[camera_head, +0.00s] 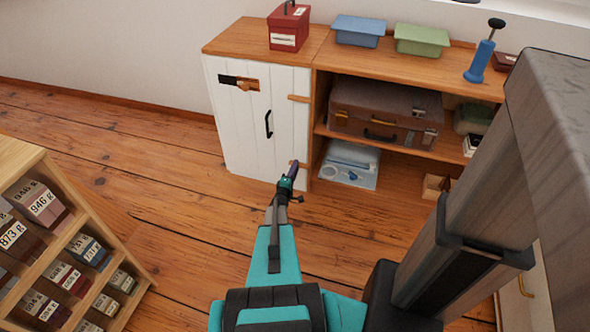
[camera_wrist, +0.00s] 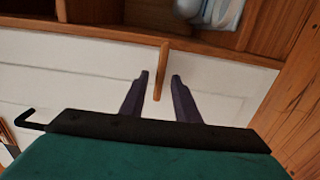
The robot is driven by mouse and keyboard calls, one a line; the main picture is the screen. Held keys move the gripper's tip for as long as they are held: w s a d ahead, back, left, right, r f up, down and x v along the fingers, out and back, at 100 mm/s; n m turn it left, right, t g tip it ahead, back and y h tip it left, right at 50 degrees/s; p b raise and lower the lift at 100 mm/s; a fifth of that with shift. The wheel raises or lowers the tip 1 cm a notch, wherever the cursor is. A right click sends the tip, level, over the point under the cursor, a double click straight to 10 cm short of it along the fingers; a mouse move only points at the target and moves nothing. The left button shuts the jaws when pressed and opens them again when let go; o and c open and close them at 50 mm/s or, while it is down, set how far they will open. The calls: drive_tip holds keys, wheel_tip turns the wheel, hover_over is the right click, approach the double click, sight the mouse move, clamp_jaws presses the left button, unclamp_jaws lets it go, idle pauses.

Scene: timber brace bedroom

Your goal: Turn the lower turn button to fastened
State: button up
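The white plank door (camera_head: 240,125) of the wooden cabinet looks closed. The lower turn button (camera_wrist: 163,58) is a narrow wooden bar. In the wrist view it reaches from the wooden post across the door edge onto the white planks. My gripper (camera_wrist: 161,77) is open, with its two dark purple fingers on either side of the button; I cannot tell whether they touch it. In the head view my gripper (camera_head: 293,168) is at the door's lower right and mostly hides the button. The upper turn button (camera_head: 299,98) lies level across the door's right edge.
The door has a black handle (camera_head: 268,124) and a dark plate with a wooden piece (camera_head: 238,83). A rack of labelled boxes (camera_head: 85,235) stands at left. Floor between is clear.

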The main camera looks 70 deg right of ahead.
drive_tip(key=shift+a, duration=0.1)
drive_tip(key=a+p, duration=0.1)
drive_tip(key=a, duration=1.2)
drive_tip(key=shift+s+a, duration=0.3)
drive_tip(key=shift+s, duration=0.1)
drive_tip(key=shift+w, duration=0.1)
